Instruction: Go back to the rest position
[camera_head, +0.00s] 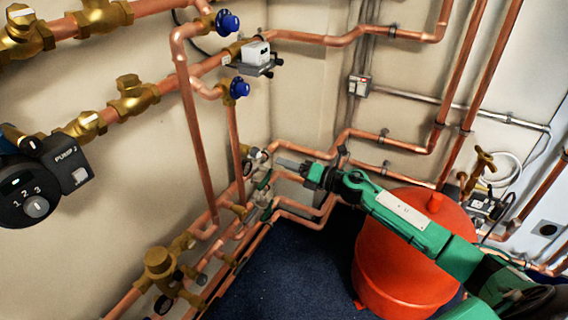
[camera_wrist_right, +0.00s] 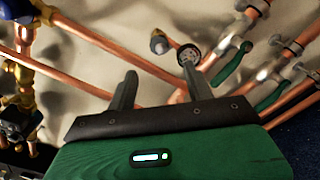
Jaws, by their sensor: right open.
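My right gripper (camera_head: 284,163) reaches in from the right on a green arm, in front of the copper pipework at the wall corner. In the right wrist view, its two dark fingers (camera_wrist_right: 160,66) stand well apart with nothing held between them. Pipes and valves lie beyond the fingers. A round grey fitting shows right by the right fingertip; whether they touch is unclear. My left gripper is not in view.
Copper pipes (camera_head: 196,140) with brass valves run along the left wall. A pump (camera_head: 38,185) is at the far left. A red tank (camera_head: 405,262) stands under my right arm. Green lever handles (camera_wrist_right: 232,63) show near the gripper. Dark blue floor (camera_head: 290,270) is clear left of the tank.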

